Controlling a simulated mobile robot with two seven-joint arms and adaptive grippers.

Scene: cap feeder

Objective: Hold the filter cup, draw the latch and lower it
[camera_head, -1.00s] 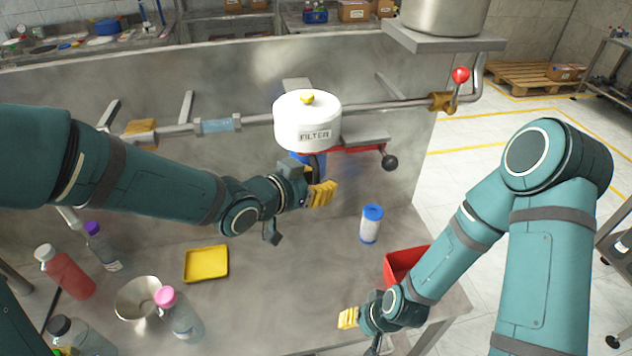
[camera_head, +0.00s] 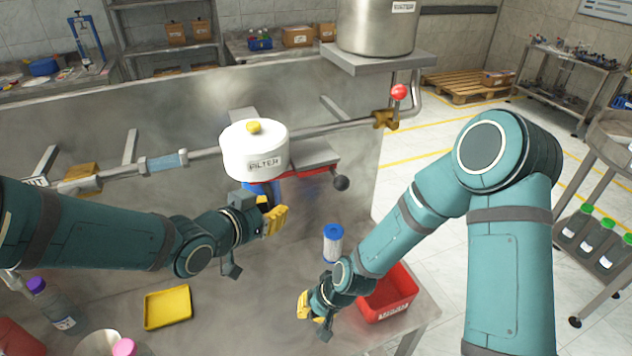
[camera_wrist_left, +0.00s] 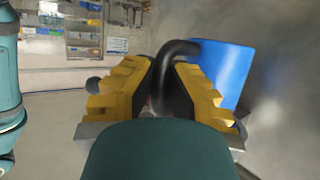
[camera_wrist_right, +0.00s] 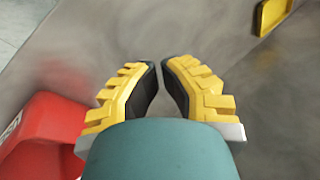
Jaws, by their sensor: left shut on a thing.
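The white filter housing (camera_head: 253,154) with a yellow knob hangs on the pipe. The blue filter cup (camera_head: 262,188) sits directly under it, mostly hidden by my left gripper (camera_head: 274,214). In the left wrist view, my left gripper (camera_wrist_left: 165,85) is shut on the cup's black handle (camera_wrist_left: 178,48), with the blue cup (camera_wrist_left: 226,70) beside it. The red latch bar (camera_head: 316,171) with a black ball knob (camera_head: 341,183) sticks out to the right under the housing.
A white filter cartridge with blue ends (camera_head: 333,245) stands on the table (camera_head: 240,310). A red bin (camera_head: 400,306) is right of my right gripper, and a yellow tray (camera_head: 167,307) lies left. Bottles stand at the left. A red-knobbed valve (camera_head: 398,92) is above right.

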